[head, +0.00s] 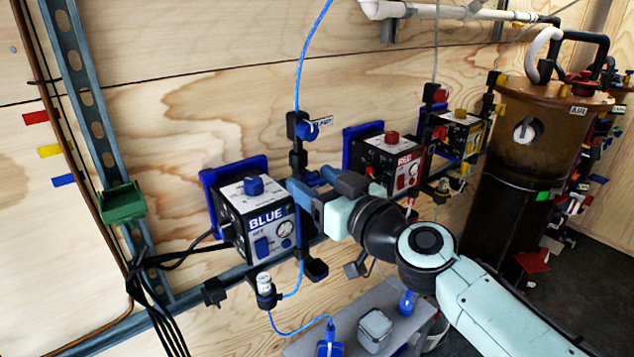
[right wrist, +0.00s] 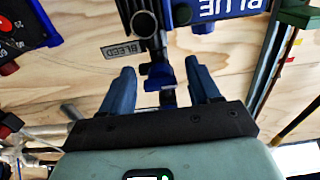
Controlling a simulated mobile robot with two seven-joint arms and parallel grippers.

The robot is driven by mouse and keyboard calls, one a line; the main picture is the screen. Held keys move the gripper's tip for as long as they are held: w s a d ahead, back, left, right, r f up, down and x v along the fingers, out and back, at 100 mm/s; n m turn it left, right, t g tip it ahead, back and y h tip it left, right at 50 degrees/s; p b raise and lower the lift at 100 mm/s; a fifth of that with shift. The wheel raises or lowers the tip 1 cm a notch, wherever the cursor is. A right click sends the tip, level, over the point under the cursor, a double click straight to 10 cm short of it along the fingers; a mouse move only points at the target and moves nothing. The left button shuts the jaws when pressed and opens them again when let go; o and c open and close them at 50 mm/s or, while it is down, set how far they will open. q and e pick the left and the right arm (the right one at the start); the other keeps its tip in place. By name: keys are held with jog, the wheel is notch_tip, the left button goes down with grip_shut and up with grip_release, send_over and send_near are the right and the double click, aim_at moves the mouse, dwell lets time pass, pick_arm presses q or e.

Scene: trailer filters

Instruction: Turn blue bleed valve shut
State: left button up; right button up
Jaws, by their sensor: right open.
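The blue bleed valve (head: 308,131) sits on a dark upright post right of the blue unit, beside a small BLEED tag (head: 323,122). A blue tube rises from it. In the right wrist view, the valve's blue handle (right wrist: 160,76) lies between my finger lines, with the BLEED tag (right wrist: 124,50) at its left. My right gripper (head: 308,182) is open, with its fingers pointing at the post, just below the valve in the head view. In the right wrist view its two blue fingers (right wrist: 160,67) stand apart. No contact with the handle is clear. My left gripper is not in view.
The blue unit (head: 255,222) stands close left of my gripper. The red unit (head: 388,163) and yellow unit (head: 461,133) are to the right on the same rail. Black cables (head: 150,265) hang at lower left. A grey shelf (head: 345,307) is below.

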jog(key=c, duration=1)
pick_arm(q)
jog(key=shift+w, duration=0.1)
pick_arm(e)
jog(key=shift+m, duration=0.7)
jog(key=shift+c, duration=0.2)
jog(key=o, duration=1)
jog(key=shift+o, duration=0.2)
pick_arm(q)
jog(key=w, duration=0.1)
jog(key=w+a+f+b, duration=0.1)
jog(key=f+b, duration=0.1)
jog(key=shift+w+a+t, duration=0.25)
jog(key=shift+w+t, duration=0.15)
pick_arm(e)
jog(key=v, duration=1.3)
jog(key=shift+s, duration=0.2)
jog(key=shift+d, duration=0.15)
